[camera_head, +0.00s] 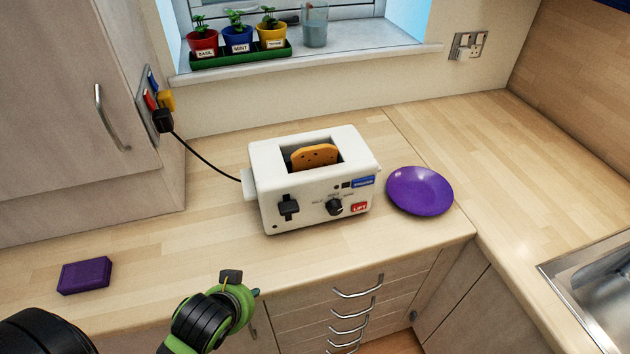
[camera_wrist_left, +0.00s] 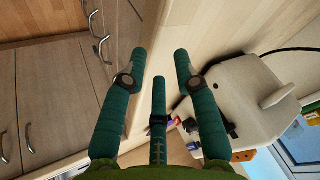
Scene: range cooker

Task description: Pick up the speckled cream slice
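A slice (camera_head: 314,157), orange-tan with dark specks, stands in the top slot of the white toaster (camera_head: 275,190), its upper part showing above the slot. Its lower part is hidden inside. I see no other slice. My left gripper (camera_wrist_left: 158,66) is open and empty in the left wrist view, its three teal fingers spread apart. In the head view the green and black left gripper (camera_head: 236,284) is at the counter's front edge, below and left of the toaster and apart from it. The toaster also shows in the left wrist view (camera_wrist_left: 250,95). My right gripper is not in view.
A purple plate (camera_head: 420,190) lies right of the toaster and a purple block (camera_head: 85,275) at the left. A black cord (camera_head: 205,156) runs from the wall plug to the toaster. Potted herbs (camera_head: 238,38) and a glass (camera_head: 314,25) stand on the sill.

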